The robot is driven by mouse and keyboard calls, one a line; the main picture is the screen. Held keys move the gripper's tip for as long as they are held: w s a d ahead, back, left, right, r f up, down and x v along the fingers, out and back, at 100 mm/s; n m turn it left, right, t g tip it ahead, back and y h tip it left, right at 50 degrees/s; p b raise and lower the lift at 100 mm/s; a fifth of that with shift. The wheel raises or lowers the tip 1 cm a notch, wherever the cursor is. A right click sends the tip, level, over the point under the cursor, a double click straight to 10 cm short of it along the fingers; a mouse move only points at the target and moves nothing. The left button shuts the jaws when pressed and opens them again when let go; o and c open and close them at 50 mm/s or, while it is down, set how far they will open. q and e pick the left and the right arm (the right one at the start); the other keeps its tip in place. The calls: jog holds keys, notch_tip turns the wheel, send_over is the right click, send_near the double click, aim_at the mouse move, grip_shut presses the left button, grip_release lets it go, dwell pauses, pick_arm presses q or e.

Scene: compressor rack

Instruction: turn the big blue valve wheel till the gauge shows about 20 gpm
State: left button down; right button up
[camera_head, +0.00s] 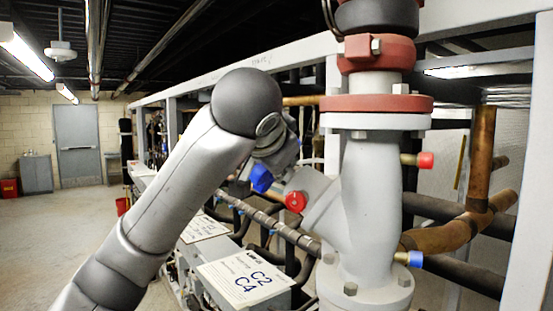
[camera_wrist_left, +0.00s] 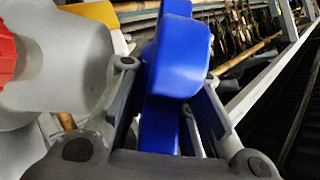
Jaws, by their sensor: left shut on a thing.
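The blue valve wheel (camera_head: 261,178) shows only in part in the head view, below my left wrist and beside the grey valve body (camera_head: 368,210). In the left wrist view the wheel (camera_wrist_left: 182,58) is large and close, with a thick rounded blue piece between the fingers. My left gripper (camera_wrist_left: 168,80) is shut on it, one finger on each side. In the head view this gripper (camera_head: 277,158) is partly hidden by its own wrist. A small round red part (camera_head: 295,201) sits on the valve next to the wheel. I cannot make out a gauge reading. My right gripper is out of view.
Grey boxes with a white label plate (camera_head: 245,275) stand below the wheel. Copper pipes (camera_head: 450,235) and dark pipes run behind the valve at the right. A white frame beam (camera_head: 245,67) runs along the rack. Open floor (camera_head: 45,235) lies at the left, toward a grey door (camera_head: 77,140).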

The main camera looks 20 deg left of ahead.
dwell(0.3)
pick_arm(q)
jog(key=c, duration=1.6)
grip_release()
jog(key=shift+c, duration=0.2)
jog(key=shift+o, duration=0.2)
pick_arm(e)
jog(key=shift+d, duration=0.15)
pick_arm(q)
jog(key=shift+r, duration=0.1)
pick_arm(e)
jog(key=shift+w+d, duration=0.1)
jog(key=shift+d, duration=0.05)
pick_arm(q)
jog(key=v, duration=1.2)
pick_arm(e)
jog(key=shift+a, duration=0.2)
